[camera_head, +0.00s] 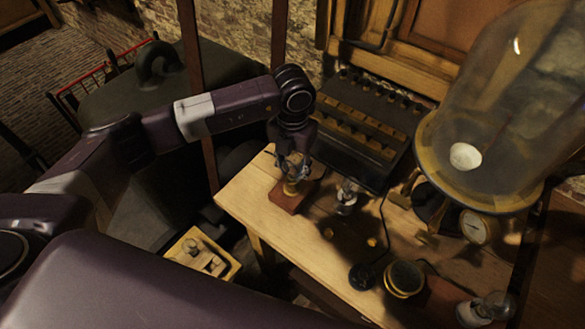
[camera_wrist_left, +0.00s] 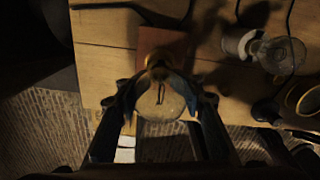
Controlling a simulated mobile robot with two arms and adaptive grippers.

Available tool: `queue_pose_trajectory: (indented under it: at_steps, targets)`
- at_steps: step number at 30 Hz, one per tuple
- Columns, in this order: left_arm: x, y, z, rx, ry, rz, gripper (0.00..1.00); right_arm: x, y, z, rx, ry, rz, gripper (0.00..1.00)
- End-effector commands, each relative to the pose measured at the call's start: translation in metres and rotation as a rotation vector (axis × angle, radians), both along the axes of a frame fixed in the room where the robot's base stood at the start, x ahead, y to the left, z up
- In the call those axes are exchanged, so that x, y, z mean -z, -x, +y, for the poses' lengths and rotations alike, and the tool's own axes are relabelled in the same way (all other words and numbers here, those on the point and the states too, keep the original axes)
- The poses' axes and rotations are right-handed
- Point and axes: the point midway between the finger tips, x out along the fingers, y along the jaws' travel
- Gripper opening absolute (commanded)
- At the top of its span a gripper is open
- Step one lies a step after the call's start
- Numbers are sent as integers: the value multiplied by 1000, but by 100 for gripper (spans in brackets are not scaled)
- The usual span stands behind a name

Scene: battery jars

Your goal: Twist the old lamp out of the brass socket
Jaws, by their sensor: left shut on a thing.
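My left gripper (camera_head: 294,163) points down at the near left end of the wooden bench and is shut on the old lamp. In the left wrist view, the clear glass bulb of the old lamp (camera_wrist_left: 160,104) lies between the two fingers (camera_wrist_left: 160,92). The brass socket (camera_head: 291,188) is directly below, on a reddish wooden block (camera_head: 283,204); it also shows in the left wrist view (camera_wrist_left: 158,68). The lamp's base lines up with the socket, but I cannot tell how deep it sits. My right gripper is not in view.
Another glass lamp (camera_head: 347,190) stands close to the right of the block. A dark battery rack (camera_head: 370,125) is behind. A large glass jar (camera_head: 510,110), a gauge (camera_head: 475,226) and a brass-rimmed cup (camera_head: 404,278) stand to the right. A yellowish box (camera_head: 232,268) sits left of the bench.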

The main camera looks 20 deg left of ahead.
Motion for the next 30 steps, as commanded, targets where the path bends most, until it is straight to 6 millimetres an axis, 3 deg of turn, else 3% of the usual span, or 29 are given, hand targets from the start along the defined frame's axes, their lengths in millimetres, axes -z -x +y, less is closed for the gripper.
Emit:
queue_pose_trajectory:
  at_steps: [18, 30]
  targets:
    - [-20, 0, 0, 0, 0, -1, 3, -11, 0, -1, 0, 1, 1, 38]
    - [-22, 0, 0, 1, 0, -1, 3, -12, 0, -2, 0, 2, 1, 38]
